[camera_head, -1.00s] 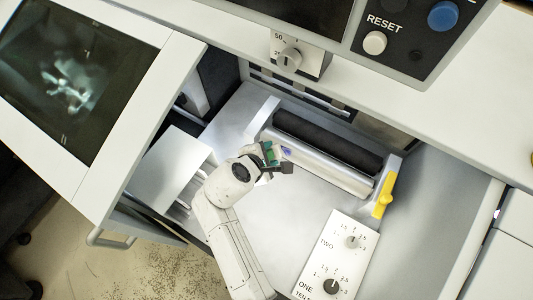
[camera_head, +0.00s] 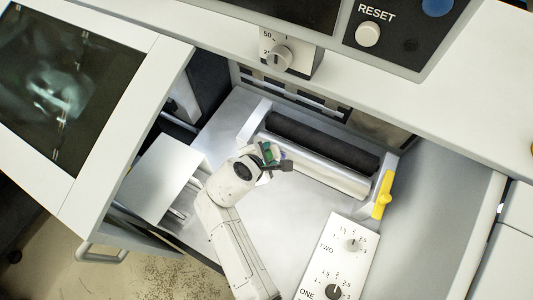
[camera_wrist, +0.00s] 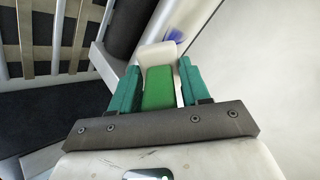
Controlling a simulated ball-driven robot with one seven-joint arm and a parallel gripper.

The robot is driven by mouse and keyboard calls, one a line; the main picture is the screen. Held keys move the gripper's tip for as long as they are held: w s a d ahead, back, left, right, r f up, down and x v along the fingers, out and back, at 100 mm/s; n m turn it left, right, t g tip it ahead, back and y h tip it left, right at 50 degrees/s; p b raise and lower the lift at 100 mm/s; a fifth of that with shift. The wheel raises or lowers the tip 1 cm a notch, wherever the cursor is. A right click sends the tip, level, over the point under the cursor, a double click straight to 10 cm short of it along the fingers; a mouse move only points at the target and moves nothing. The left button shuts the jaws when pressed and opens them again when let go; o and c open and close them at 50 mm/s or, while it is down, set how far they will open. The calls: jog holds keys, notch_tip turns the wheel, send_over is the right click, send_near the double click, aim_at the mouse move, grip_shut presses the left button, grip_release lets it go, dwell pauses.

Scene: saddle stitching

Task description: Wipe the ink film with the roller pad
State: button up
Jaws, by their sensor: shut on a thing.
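My gripper (camera_head: 272,156) is over the left part of the silver roller (camera_head: 335,178) in the open bay. In the wrist view its two teal fingers (camera_wrist: 152,90) are shut on the roller pad, a green block (camera_wrist: 158,88) with a pale cream end (camera_wrist: 157,54). The ink film is a small blue-violet patch (camera_wrist: 176,36) just beyond the pad's pale end. In the head view only a faint violet trace of it shows beside the gripper, which hides the rest. I cannot tell whether the pad touches the roller.
A black roller (camera_head: 320,143) lies behind the silver one. A yellow lever (camera_head: 382,195) stands at their right end. A white dial panel (camera_head: 338,258) is at the front right, and a white tray (camera_head: 160,178) is at the left. The grey bay floor (camera_head: 300,210) is clear in front.

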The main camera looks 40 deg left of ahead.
jog(key=shift+b+x, duration=0.7)
jog(key=shift+x, duration=0.25)
dwell(0.3)
jog(key=shift+w+d+r+p, duration=0.1)
jog(key=shift+w+d+p, duration=0.1)
jog(key=shift+d+p, duration=0.6)
jog(key=shift+w+d+r+p, duration=0.1)
jog(key=shift+w+d+p, duration=0.1)
jog(key=shift+d+p, duration=0.6)
jog(key=shift+d, duration=0.35)
jog(key=shift+w+f, duration=0.15)
jog(key=shift+f, duration=0.1)
jog(key=shift+a, duration=0.1)
jog(key=shift+s+a+f+b, duration=0.1)
jog(key=shift+s+a+b, duration=0.3)
jog(key=shift+a, duration=0.6)
jog(key=shift+s+a+b, duration=0.1)
jog(key=shift+a+b, duration=0.45)
jog(key=shift+a, duration=0.4)
jog(key=shift+c, duration=0.9)
